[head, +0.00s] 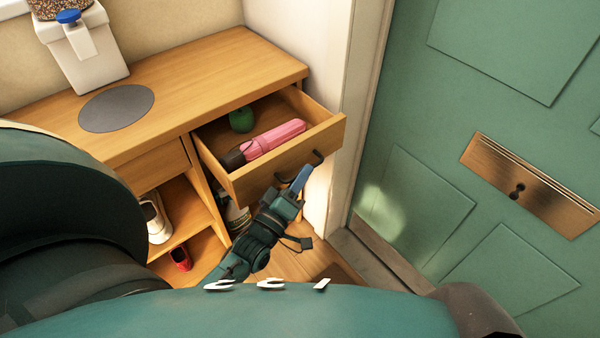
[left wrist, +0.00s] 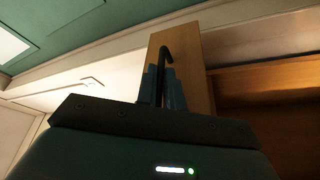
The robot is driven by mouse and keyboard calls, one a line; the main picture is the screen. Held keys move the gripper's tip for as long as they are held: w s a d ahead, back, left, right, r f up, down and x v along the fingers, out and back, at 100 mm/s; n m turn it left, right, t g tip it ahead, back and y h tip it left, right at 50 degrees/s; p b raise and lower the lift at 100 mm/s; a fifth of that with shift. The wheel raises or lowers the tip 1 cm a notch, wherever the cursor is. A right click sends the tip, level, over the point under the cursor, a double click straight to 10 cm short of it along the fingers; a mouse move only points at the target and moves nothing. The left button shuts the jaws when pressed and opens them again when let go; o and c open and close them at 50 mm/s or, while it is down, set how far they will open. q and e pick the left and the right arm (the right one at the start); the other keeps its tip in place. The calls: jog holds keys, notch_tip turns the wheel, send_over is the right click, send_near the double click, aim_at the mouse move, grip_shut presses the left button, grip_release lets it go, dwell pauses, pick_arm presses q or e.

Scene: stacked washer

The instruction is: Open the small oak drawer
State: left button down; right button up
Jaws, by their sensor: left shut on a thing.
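The small oak drawer (head: 290,155) stands pulled out from the right part of the oak cabinet in the head view. Inside it lie a pink rolled object with a dark end (head: 270,140) and a green round object (head: 241,119). The drawer's dark handle (head: 318,157) is on its front. My left gripper (head: 298,180) is shut on the handle. In the left wrist view the fingers (left wrist: 161,88) close around the dark handle bar (left wrist: 166,52) in front of the drawer front (left wrist: 190,70). My right gripper is not in view.
The oak cabinet (head: 215,70) carries a grey round mat (head: 116,108) and a white dispenser (head: 85,50). Shoes (head: 156,218) stand on shelves below. A green door (head: 430,180) with a brass letter plate (head: 525,185) is at the right, beyond a white frame.

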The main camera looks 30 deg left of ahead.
pick_arm(q)
jog(key=c, duration=1.5)
grip_release()
jog(key=v, duration=1.3)
jog(key=shift+a, duration=0.1)
